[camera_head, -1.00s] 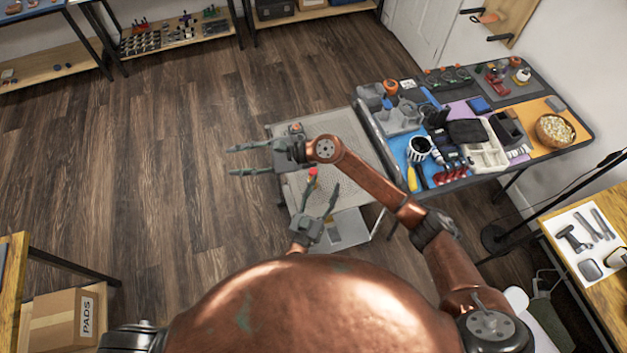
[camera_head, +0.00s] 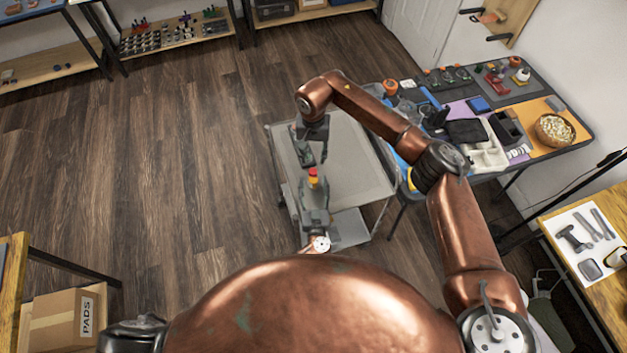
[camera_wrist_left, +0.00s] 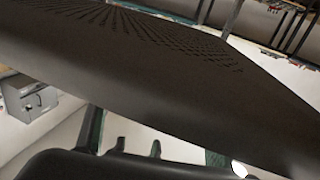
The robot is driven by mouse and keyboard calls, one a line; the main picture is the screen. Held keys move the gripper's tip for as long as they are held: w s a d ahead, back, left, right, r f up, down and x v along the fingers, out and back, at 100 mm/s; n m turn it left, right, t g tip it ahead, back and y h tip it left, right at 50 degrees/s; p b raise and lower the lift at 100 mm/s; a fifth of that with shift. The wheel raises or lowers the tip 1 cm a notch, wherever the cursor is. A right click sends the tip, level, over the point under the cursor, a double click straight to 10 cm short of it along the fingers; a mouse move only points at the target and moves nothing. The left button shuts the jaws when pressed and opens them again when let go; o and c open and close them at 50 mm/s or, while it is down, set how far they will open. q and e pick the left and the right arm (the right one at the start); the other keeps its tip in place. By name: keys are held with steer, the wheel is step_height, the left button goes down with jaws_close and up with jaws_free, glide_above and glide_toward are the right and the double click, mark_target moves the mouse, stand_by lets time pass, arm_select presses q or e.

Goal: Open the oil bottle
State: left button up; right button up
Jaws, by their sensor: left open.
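A small red-topped thing with a yellow part below it (camera_head: 313,175) stands out over the cart in the head view; it looks like the top of the oil bottle, and its lower part is hidden. My left gripper (camera_head: 314,202) is right below it in the picture, its fingers seen nearly edge-on. In the left wrist view my left gripper (camera_wrist_left: 152,148) has its fingers wide apart; no bottle can be made out there. My right gripper (camera_head: 308,157) hangs down just above the red top in the picture, fingers edge-on. I cannot tell whether it touches the top.
The grey cart (camera_head: 350,160) is under both grippers; its perforated edge (camera_wrist_left: 130,65) fills much of the left wrist view. A crowded workbench (camera_head: 480,145) stands to the right, partly behind my right arm. The floor on the left is clear.

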arm_select(q)
steer(key=shift+w+a, duration=0.1)
steer(key=shift+w, duration=1)
steer(key=shift+c, duration=0.6)
jaws_close()
